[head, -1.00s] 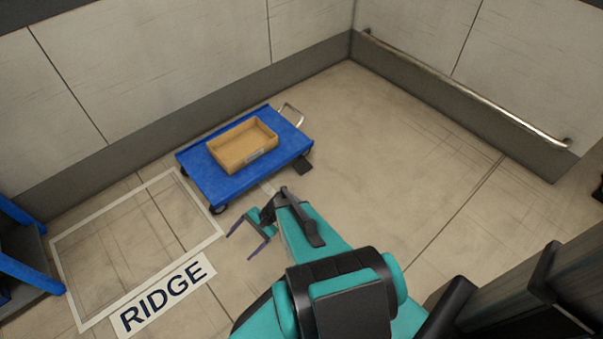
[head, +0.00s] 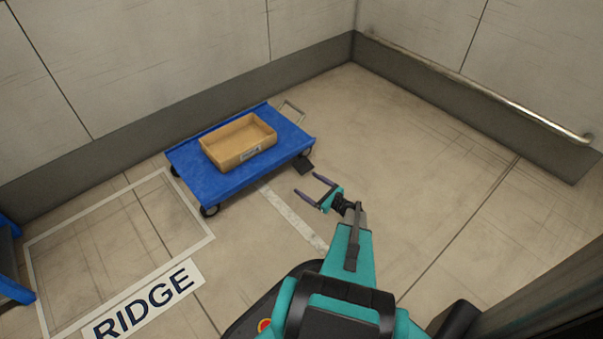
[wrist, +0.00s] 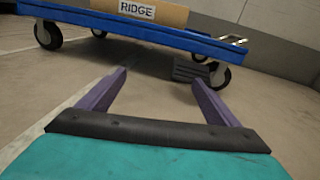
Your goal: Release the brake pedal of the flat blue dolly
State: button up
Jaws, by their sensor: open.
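The flat blue dolly (head: 205,183) stands near the back wall with a wooden crate (head: 226,158) on its deck. Its deck edge (wrist: 130,31) crosses the top of the wrist view. The dark brake pedal (head: 304,166) sticks out low at the dolly's right end, close to a wheel. In the wrist view the pedal (wrist: 190,70) is a ridged dark plate beside the right wheel. My gripper (head: 308,185) is open and empty, in front of the pedal and apart from it. Its purple fingers (wrist: 154,92) point toward the dolly, with the pedal beyond and between them.
A white-outlined floor area labelled RIDGE (head: 145,300) lies at left, in front of the dolly. Blue framework (head: 12,270) stands at the far left edge. A metal rail (head: 480,88) runs along the right wall. The floor right of the dolly is clear.

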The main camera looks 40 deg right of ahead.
jog(key=m+h, duration=0.2)
send_near(304, 168)
jog(key=shift+s+d+f+t+b, duration=0.15)
jog(key=shift+s+f+t+b, duration=0.05)
jog(key=shift+s+f, duration=0.2)
jog(key=shift+s+d+f+t+b, duration=0.2)
jog(key=shift+s+f, duration=0.1)
jog(key=shift+f, duration=0.1)
jog(key=shift+w+a, duration=0.1)
jog(key=shift+w+b, duration=0.3)
jog(key=shift+w, duration=0.45)
jog(key=w+b, duration=0.1)
jog(key=w, duration=0.3)
jog(key=w+b, duration=0.1)
jog(key=w, duration=0.3)
jog(key=w+d+b, duration=0.1)
jog(key=w+b, duration=0.1)
jog(key=w, duration=0.2)
jog(key=c, duration=1.5)
jog(key=shift+w+a, duration=0.1)
